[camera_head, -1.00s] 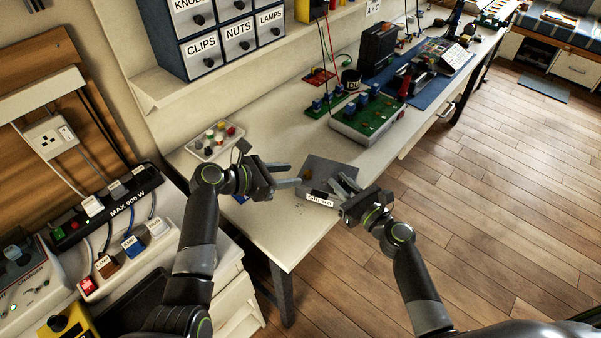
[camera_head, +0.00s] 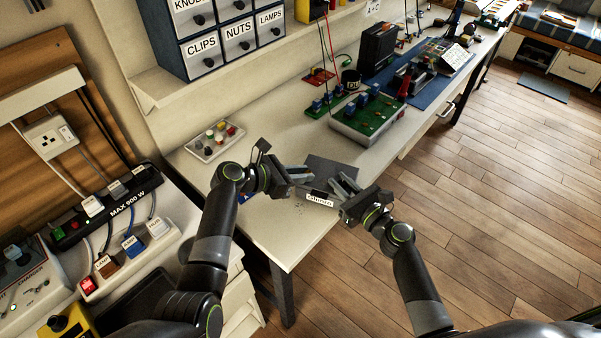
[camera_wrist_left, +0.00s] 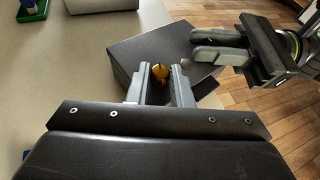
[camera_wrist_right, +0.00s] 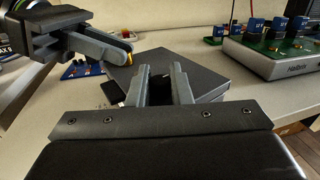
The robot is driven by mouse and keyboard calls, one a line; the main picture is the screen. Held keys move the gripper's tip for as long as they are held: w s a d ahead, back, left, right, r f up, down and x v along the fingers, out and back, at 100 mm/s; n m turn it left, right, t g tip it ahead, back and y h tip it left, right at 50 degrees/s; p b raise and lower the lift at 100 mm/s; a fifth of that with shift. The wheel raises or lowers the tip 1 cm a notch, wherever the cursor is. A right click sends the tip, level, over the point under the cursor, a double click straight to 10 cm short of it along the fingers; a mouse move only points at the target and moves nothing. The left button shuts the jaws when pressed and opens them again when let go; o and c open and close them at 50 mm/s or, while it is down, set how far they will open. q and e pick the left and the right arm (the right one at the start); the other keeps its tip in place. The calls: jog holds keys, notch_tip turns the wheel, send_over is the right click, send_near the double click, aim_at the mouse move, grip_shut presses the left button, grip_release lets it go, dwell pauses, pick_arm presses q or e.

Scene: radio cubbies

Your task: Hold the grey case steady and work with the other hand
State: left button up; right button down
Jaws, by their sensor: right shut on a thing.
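The grey case (camera_head: 335,170) lies on the near end of the white bench, with a white label (camera_head: 319,200) at its front edge. My left gripper (camera_head: 303,180) is over the left part of the case. In the left wrist view its fingers stand apart on either side of a small yellow-orange knob (camera_wrist_left: 160,72), with gaps visible. A small grey round part (camera_wrist_left: 186,62) sits beside the right finger.
A tray of coloured parts (camera_head: 215,140) stands at the left on the bench. A green circuit board on a pale box (camera_head: 368,118) stands behind the case. The bench's front edge is close to the case.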

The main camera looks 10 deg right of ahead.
pick_arm(q)
grip_shut()
jog(key=shift+w+f+m+g+h, duration=0.1)
jog(key=shift+w+m+g+h, duration=0.1)
jog(key=shift+m+g, duration=0.9)
jog(key=shift+w+m+g+h, duration=0.1)
jog(key=shift+w+m+g, duration=0.05)
jog(key=shift+m+g, duration=0.95)
jog(key=shift+a+g, duration=0.1)
jog(key=shift+g, duration=0.5)
jog(key=o, duration=0.7)
grip_release()
jog(key=shift+w, duration=0.1)
jog(key=v, duration=1.2)
